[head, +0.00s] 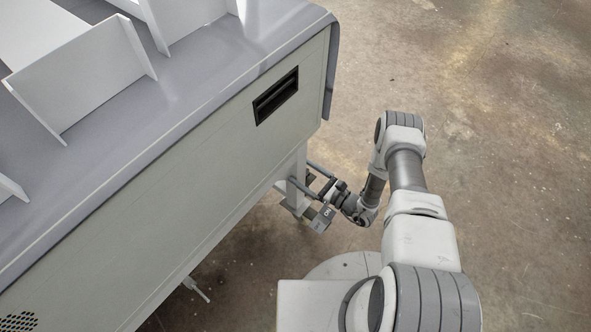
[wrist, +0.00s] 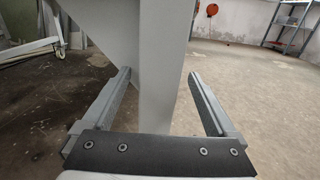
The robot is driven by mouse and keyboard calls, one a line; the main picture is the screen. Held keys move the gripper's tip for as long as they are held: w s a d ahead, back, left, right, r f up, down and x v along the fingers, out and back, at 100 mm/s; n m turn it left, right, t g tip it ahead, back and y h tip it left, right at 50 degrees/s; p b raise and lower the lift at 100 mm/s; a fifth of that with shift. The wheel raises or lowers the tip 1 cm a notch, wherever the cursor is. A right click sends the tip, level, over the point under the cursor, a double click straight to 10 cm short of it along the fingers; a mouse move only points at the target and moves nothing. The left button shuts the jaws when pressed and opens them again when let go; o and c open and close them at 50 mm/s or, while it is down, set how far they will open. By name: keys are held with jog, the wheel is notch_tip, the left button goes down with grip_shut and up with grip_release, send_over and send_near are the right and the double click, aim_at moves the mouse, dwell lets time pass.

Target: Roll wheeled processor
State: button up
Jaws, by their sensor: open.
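The processor (head: 200,150) is a large pale grey machine that fills the left of the head view. It has a grey top edge, a dark recessed handle (head: 276,95) on its side panel, and upright white dividers on top. My gripper (head: 300,172) is low, below the machine's near right corner. It is open, with one finger on each side of a pale upright leg (wrist: 158,70) of the processor. In the wrist view, gaps show between the leg and both fingers (wrist: 160,76). The leg's lower end is hidden behind my gripper's base in the wrist view.
Bare stained concrete floor (head: 500,170) is open to the right of the machine. In the wrist view, a white frame (wrist: 30,48) stands at the far left. A shelf rack (wrist: 285,27) and an orange-red round thing (wrist: 212,10) are by the back wall.

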jog(key=shift+b+x, duration=0.3)
jog(key=shift+x, duration=1.5)
grip_shut()
